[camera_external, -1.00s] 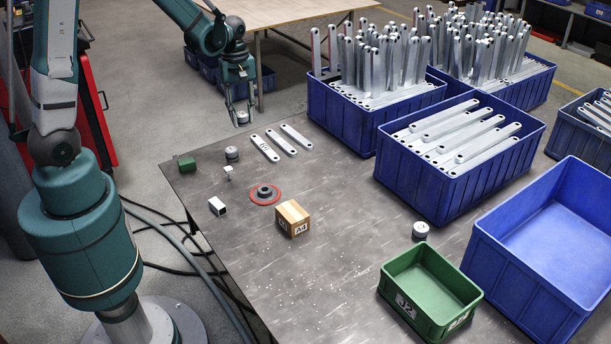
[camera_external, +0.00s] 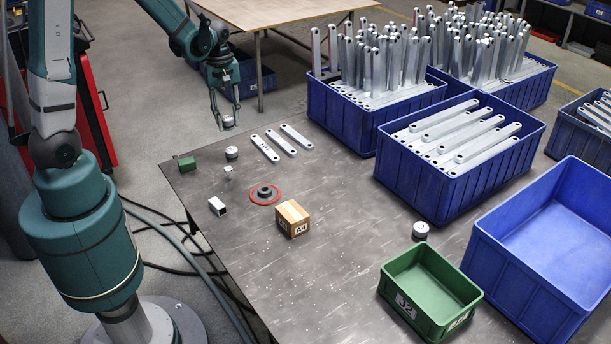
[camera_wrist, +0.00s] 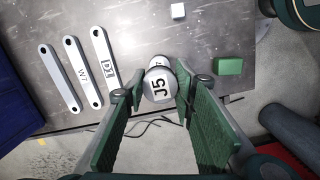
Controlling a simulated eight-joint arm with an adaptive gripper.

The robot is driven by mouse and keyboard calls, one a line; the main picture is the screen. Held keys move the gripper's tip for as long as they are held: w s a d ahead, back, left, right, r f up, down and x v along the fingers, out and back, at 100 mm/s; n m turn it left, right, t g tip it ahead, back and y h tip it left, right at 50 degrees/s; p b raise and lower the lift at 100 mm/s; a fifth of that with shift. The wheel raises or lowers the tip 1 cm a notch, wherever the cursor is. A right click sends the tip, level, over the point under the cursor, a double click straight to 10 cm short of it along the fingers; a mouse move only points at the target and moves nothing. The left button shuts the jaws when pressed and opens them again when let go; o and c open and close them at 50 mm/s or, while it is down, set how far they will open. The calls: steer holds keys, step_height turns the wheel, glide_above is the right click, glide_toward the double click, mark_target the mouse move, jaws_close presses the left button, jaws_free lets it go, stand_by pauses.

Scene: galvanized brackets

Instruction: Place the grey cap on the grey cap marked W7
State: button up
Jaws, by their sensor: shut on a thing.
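My gripper (camera_external: 226,119) is shut on a grey cap (camera_external: 228,123) and holds it in the air near the far left table edge. In the wrist view the held cap (camera_wrist: 158,86) shows the mark J5 between the green finger pads. Another grey cap (camera_external: 231,153) stands on the table just below it in the external picture. In the wrist view a cap behind the held one (camera_wrist: 160,63) is mostly hidden; part of a mark like a 7 shows. The two caps look apart. A third grey cap (camera_external: 420,230) stands beside the green bin.
Blue bins (camera_external: 455,195) stand right.

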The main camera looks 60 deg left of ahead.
mark_target(227, 116)
steer(key=shift+f+b, duration=0.5)
steer(key=shift+f, duration=2)
steer(key=shift+f+b, duration=0.5)
steer(key=shift+f, duration=1.35)
steer(key=shift+f, duration=0.2)
steer(key=o, duration=0.9)
steer(key=shift+r, duration=0.1)
steer(key=shift+w+a+r+p, duration=0.1)
steer(key=shift+a+r+p, duration=0.25)
steer(key=shift+r, duration=1.65)
steer(key=shift+a+r+p, duration=0.1)
steer(key=shift+r+p, duration=0.45)
steer(key=shift+r, duration=1.5)
steer(key=shift+w+a+r+p, duration=0.1)
steer(key=shift+a+r+p, duration=0.25)
steer(key=shift+r, duration=1.65)
steer(key=shift+d, duration=0.1)
